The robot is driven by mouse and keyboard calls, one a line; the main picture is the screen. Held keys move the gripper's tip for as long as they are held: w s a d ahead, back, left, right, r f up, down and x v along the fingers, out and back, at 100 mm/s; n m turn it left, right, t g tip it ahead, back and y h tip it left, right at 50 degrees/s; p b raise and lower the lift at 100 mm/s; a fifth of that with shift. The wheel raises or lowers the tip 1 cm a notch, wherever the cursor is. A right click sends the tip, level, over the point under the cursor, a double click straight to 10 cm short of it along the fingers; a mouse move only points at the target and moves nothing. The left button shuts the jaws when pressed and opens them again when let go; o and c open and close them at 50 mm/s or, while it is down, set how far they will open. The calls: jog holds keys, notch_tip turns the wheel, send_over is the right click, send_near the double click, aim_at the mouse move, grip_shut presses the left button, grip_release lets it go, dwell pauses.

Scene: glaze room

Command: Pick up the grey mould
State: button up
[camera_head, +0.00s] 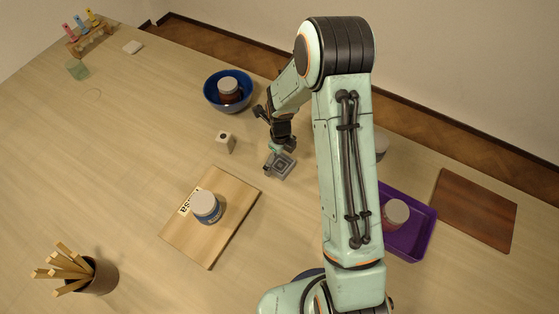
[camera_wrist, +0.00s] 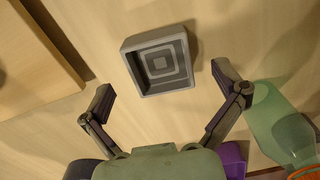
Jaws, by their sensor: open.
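The grey mould (camera_head: 281,165) is a small square block with nested square ridges in a shallow recess, lying on the table near the middle of the head view. In the wrist view the mould (camera_wrist: 158,62) lies ahead of my gripper and slightly beyond the fingertips. My gripper (camera_wrist: 160,85) is open and empty, with one finger to each side of the mould's line. In the head view my gripper (camera_head: 270,128) is above the table, close to the mould, and partly covers its near surroundings. No contact shows.
A wooden board (camera_head: 226,234) with a blue-labelled jar (camera_head: 206,207) is left of the mould. A small pale block (camera_head: 225,142) and a blue bowl (camera_head: 211,100) holding a jar are close by. A purple tray (camera_head: 427,219) with a jar and a brown board (camera_head: 472,210) are right.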

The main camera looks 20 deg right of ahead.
jog(key=shift+f, duration=1.1)
jog(key=c, duration=1.3)
jog(key=shift+o, duration=0.2)
jog(key=shift+r, duration=0.1)
